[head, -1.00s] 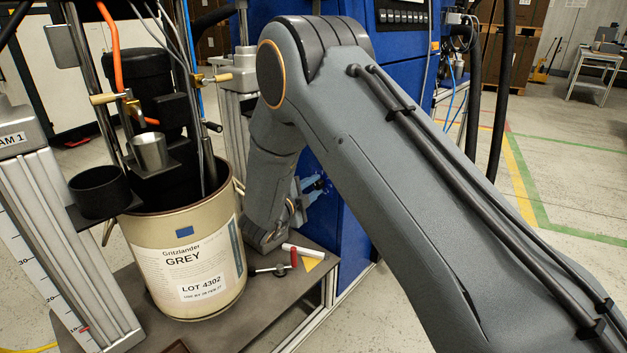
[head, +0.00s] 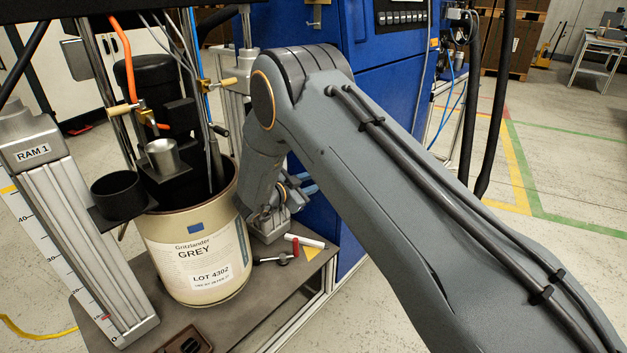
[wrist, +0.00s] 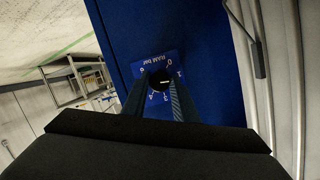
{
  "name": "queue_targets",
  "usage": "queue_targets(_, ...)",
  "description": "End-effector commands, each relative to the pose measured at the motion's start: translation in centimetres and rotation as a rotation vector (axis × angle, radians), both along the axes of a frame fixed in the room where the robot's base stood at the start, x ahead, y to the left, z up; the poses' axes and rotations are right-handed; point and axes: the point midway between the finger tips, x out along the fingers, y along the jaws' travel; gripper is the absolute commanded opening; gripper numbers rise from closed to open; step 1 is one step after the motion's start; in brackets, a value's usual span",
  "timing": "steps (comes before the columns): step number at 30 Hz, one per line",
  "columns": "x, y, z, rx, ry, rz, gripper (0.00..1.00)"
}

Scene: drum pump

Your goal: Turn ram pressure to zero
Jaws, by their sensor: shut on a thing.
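In the wrist view, a round black knob (wrist: 160,79) with a short white pointer mark sits on a blue scale plate (wrist: 169,60) lettered "RAM bar". The plate is fixed on a blue panel, and only some of its numerals show. The fingers of my gripper (wrist: 159,96) are closed on the knob, one on each side. The pointer mark lies nearly across the picture, and I cannot tell which numeral it points to. In the head view, my arm hides the knob and my gripper's fingertips.
A cream drum (head: 200,262) labelled Gritzlander GREY stands left of my wrist on a dark platform. A small T-handled tool (head: 280,258), a red-and-white marker (head: 306,241) and a yellow piece lie beside it. The blue cabinet (head: 385,70) stands behind my arm.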

Motion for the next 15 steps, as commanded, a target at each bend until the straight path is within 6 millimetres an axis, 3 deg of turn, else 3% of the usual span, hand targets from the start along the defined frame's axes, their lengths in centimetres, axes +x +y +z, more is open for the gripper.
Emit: queue_targets(15,-0.06,-0.03,-0.15,-0.072,0.057,-0.001,0.04)
